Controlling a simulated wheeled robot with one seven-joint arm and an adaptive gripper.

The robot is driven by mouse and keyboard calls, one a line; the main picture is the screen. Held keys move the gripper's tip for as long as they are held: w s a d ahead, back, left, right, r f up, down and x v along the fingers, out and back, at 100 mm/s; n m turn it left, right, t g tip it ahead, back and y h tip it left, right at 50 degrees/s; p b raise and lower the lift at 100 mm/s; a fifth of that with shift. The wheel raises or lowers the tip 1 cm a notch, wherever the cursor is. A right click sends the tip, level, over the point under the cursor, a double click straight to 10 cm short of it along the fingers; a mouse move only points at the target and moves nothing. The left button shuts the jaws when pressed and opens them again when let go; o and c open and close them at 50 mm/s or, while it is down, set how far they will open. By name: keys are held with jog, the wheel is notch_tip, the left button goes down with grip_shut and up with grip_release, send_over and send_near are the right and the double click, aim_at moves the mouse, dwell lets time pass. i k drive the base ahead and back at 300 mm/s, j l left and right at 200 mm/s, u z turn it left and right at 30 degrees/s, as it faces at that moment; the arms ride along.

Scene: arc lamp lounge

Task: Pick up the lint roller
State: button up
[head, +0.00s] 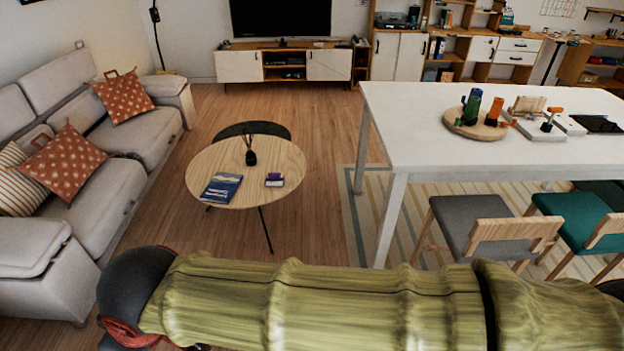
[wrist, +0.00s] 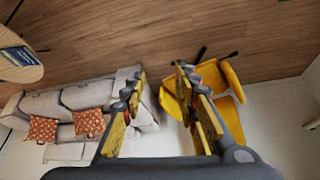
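I cannot make out a lint roller for certain in either view. Small items stand on the white table (head: 420,131) at the right of the head view, including a green upright item (head: 472,106) and an orange one (head: 494,110) on a round board (head: 462,130). A small purple and white item (head: 274,180) lies on the round wooden coffee table (head: 222,165); it is too small to identify. In the wrist view my gripper (wrist: 160,76) is open and empty, its fingers apart, above no table.
A book (head: 221,187) and a dark vase (head: 250,155) are on the coffee table. A grey sofa (head: 95,225) lines the left side. Stools (head: 470,220) stand at the white table. A yellow chair (wrist: 232,85) shows in the wrist view.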

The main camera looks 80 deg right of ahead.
aim_at(274, 179)
jog(key=z, duration=2.25)
jog(key=u, duration=2.25)
jog(key=z, duration=2.25)
jog(key=u, duration=0.2)
jog(key=i+l+u, duration=0.2)
jog(key=u, duration=0.2)
jog(key=i+l+u, duration=0.3)
jog(key=u, duration=0.15)
jog(key=i, duration=0.05)
